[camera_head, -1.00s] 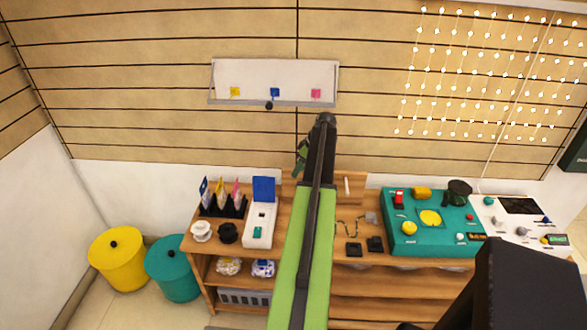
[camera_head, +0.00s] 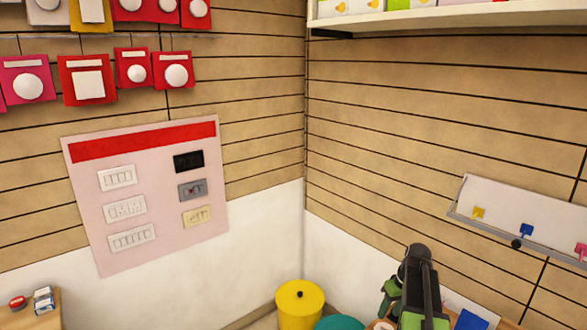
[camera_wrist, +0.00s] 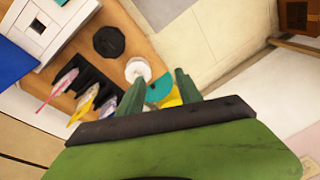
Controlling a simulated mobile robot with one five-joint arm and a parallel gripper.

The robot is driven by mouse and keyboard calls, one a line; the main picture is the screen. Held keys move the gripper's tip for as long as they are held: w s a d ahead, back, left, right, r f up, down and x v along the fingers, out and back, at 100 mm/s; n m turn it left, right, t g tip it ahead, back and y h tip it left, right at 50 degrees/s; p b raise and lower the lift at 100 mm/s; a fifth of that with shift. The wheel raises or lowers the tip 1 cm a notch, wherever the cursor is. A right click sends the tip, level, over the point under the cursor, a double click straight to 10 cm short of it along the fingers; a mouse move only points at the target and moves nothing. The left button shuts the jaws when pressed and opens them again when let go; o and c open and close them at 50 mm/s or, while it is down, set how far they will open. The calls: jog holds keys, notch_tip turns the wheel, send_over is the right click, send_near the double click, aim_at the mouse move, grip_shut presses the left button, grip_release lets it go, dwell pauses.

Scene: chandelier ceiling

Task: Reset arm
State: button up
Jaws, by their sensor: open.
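My arm (camera_head: 421,285) stands raised at the lower right of the head view, its dark joint uppermost. My gripper (camera_wrist: 159,76) shows in the wrist view as two green fingers standing apart, open, with nothing held between them. Beyond the fingers lie the floor and the round bins, with the wooden shelf unit (camera_wrist: 180,47) beside them. In the head view the fingers are small and partly hidden by my arm.
A yellow bin (camera_head: 299,306) and a teal bin (camera_head: 341,323) stand in the corner. A pink switch panel (camera_head: 150,190) hangs on the left wall. A white ledge (camera_head: 525,222) is on the right wall. A black round item (camera_wrist: 109,41) sits on the shelf unit.

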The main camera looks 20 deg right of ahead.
jog(key=s+a+r+g+h+p, duration=0.1)
jog(key=s+a, duration=0.2)
jog(key=a, duration=3.2)
jog(key=shift+a+g+h, duration=0.3)
